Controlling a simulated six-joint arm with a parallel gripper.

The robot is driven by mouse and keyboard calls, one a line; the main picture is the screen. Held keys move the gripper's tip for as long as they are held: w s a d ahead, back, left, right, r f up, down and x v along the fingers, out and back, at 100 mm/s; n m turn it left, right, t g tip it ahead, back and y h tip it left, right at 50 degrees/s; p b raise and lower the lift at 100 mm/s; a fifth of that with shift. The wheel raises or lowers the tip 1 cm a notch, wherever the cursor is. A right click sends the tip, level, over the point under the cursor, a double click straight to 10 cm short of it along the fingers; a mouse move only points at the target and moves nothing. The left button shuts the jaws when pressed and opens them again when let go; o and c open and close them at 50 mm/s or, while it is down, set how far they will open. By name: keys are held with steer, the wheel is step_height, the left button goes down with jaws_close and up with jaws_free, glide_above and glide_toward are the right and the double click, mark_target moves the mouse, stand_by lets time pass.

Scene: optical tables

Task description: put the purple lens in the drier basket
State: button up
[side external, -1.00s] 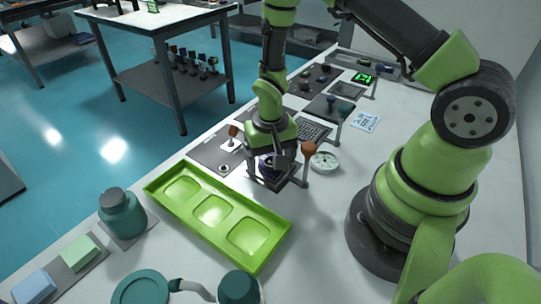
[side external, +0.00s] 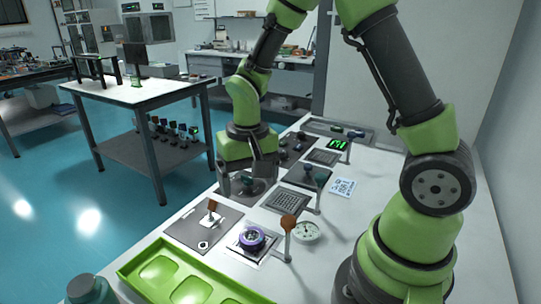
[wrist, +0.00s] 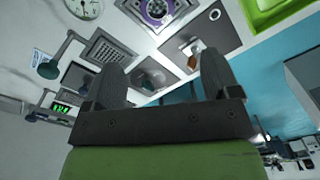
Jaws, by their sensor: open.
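The purple lens (side external: 252,238), a round ring with a pale centre, sits on a square metal plate (side external: 262,256) beside an orange-knobbed lever. It also shows at the top edge of the wrist view (wrist: 156,10), partly cut off. A dark square grid (side external: 288,201) lies behind it. I cannot tell whether the plate or the grid is the drier basket. My gripper (side external: 250,186) is open, behind and apart from the lens, above a grey station. In the wrist view the fingers (wrist: 160,72) are spread with nothing held between them.
A green tray with recesses (side external: 145,262) lies at the front. A grey panel with an orange-tipped lever (side external: 200,222) is left of the lens, and a round white dial (side external: 306,231) is right of it. Small posts stand along the bench.

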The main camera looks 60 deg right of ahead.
steer(key=s+a+r+n+t+y, duration=0.2)
steer(key=s+a+r+t, duration=0.2)
steer(key=s+r, duration=0.9)
step_height(320, 180, up, 4)
steer(key=t, duration=0.2)
steer(key=shift+s+n+t, duration=0.2)
steer(key=shift+n+t, duration=0.1)
steer(key=shift+t, duration=0.1)
